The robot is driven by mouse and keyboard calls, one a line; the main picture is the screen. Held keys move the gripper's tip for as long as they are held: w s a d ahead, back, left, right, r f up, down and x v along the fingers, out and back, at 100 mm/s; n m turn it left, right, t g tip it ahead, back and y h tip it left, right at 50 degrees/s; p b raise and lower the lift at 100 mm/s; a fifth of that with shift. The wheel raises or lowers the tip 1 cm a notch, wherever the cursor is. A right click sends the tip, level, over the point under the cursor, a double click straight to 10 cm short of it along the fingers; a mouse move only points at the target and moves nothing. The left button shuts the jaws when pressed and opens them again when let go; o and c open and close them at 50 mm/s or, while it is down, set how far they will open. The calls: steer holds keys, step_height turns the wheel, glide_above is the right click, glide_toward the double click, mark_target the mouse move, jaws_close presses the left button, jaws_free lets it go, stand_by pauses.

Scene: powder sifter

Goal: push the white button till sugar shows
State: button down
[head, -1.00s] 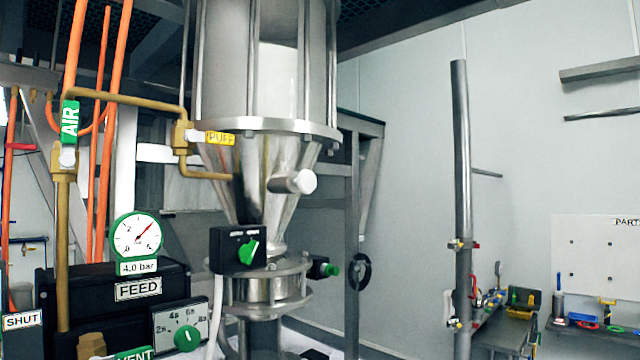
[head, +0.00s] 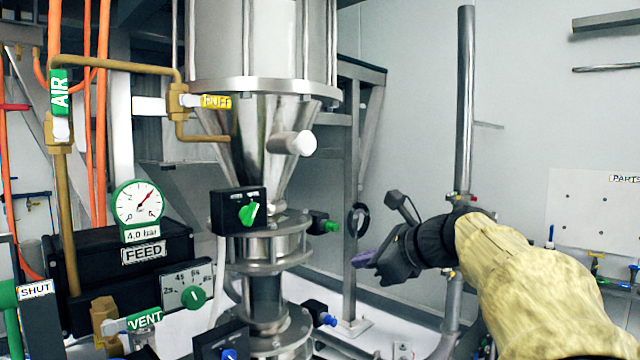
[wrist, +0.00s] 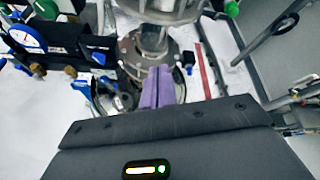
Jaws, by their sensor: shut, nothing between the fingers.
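A steel hopper (head: 262,140) narrows to a cone in the middle of the head view. A stub with a round white end (head: 304,143) sticks out of the cone's right side. Another small white part (head: 190,100) sits on the brass pipe beside the yellow PUFF label (head: 216,101). I cannot tell which is the white button. My gripper (head: 362,260) is right of and below the hopper, apart from both white parts. Its purple fingers are shut and empty, and they show in the wrist view (wrist: 157,88) too. I see no sugar that I can make out.
A black box with a green knob (head: 249,213) is mounted at the hopper's outlet. A pressure gauge (head: 138,203), FEED box, dial (head: 194,297) and VENT handle (head: 144,319) stand left. A vertical steel post (head: 465,100) rises behind my arm.

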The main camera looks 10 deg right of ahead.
mark_target(307, 145)
steer(key=s+r+m+t+y, duration=0.1)
steer(key=s+r+m+y, duration=0.1)
steer(key=r, duration=0.8)
steer(key=s+r+m+t+y+p, duration=0.1)
steer(key=s+r+t, duration=0.1)
steer(key=r, duration=0.8)
steer(key=shift+d+r+m+t+y, duration=0.2)
steer(key=shift+d+m+t+y, duration=0.1)
steer(key=shift+d+m+y, duration=0.15)
steer(key=shift+a, duration=0.1)
steer(key=p+x, duration=0.7)
steer(key=x, duration=0.6)
steer(key=shift+w+a, duration=0.1)
steer(key=shift+w, duration=0.05)
steer(key=shift+w+a, duration=0.1)
steer(key=shift+w, duration=0.1)
steer(key=shift+f, duration=0.1)
steer(key=shift+a, duration=0.1)
